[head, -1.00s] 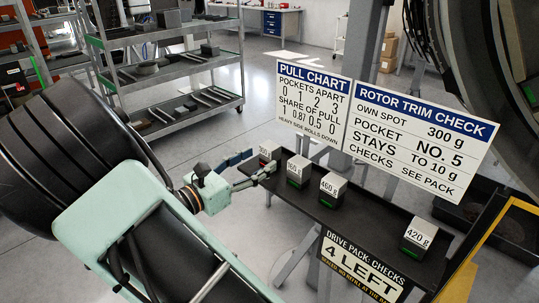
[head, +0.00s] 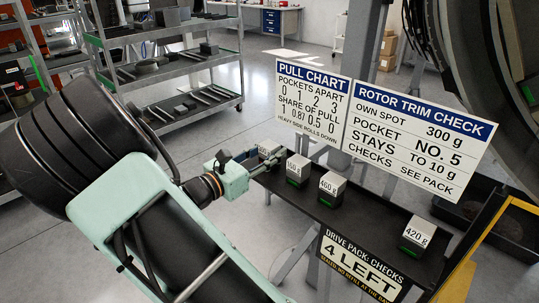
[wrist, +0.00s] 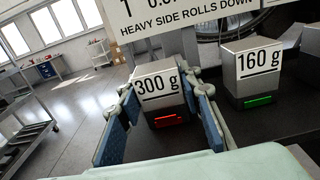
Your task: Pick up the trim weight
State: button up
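The trim weight marked 300 g (wrist: 157,82) is a grey metal block with a red light on its lower front. In the head view it is the far-left block (head: 268,147) on the dark shelf, partly hidden by my gripper. My gripper (head: 262,163) is at this block. In the wrist view my gripper (wrist: 165,118) is open, with one blue-padded finger on each side of the 300 g block. Small gaps seem to show at its sides; firm contact cannot be seen.
A 160 g block (wrist: 252,70) with a green light stands close to the right. Blocks marked 460 g (head: 329,188) and 420 g (head: 416,235) stand further along the shelf (head: 365,222). Sign boards (head: 418,128) stand behind. A grey cart (head: 175,75) is at the back left.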

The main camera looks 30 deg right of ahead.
grip_shut()
jog(key=shift+r, duration=0.1)
